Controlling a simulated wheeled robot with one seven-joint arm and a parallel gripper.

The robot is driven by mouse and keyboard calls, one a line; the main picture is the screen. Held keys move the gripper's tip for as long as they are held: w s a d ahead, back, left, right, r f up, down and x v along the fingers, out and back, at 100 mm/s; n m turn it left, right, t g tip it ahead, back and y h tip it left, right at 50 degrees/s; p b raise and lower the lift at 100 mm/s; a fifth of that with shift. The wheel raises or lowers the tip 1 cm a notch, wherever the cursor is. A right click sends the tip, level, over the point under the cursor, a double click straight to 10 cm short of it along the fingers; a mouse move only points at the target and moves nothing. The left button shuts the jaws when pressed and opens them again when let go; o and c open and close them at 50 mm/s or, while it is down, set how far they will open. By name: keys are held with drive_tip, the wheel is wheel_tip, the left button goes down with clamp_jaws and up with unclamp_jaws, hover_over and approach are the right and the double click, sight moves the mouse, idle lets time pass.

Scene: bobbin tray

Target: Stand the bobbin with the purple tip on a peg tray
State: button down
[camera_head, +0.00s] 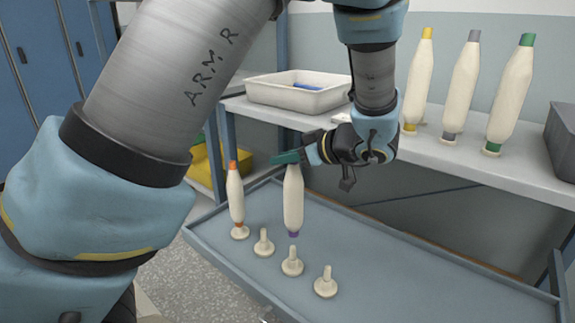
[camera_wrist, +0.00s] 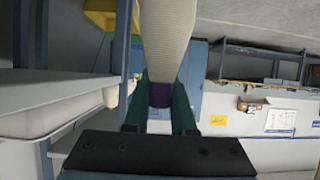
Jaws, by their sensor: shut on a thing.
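My gripper (camera_head: 288,157) is shut on the upper end of the cream bobbin with the purple tip (camera_head: 293,198). The bobbin hangs upright, its purple lower end in view. In the wrist view the green fingers lie on both sides of a purple band (camera_wrist: 160,95), with the cream body beyond. The blue-grey peg tray (camera_head: 420,270) is below, with several cream pegs in a row. The bobbin's lower end appears just above or behind a bare middle peg (camera_head: 292,262); I cannot tell the exact gap. Bare pegs stand left (camera_head: 263,243) and right (camera_head: 326,282) of it.
An orange-tipped bobbin (camera_head: 236,195) stands at the row's left end, close to the held one. On the shelf (camera_head: 455,152) behind stand yellow (camera_head: 418,85), grey (camera_head: 461,90) and green (camera_head: 511,95) tipped bobbins. A white bin (camera_head: 298,95) is at its left, a grey box (camera_head: 563,140) at right.

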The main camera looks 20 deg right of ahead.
drive_tip(key=shift+f, duration=2.05)
drive_tip(key=shift+w+b, duration=0.1)
drive_tip(key=shift+b, duration=0.7)
drive_tip(key=shift+f+b, duration=2.6)
drive_tip(key=shift+b, duration=0.4)
drive_tip(key=c, duration=0.7)
unclamp_jaws()
drive_tip(key=shift+r, duration=0.1)
drive_tip(key=shift+o, duration=0.2)
drive_tip(key=v, duration=1)
drive_tip(key=shift+s+d+r, duration=0.15)
drive_tip(key=shift+s, duration=0.15)
drive_tip(key=shift+s, duration=0.1)
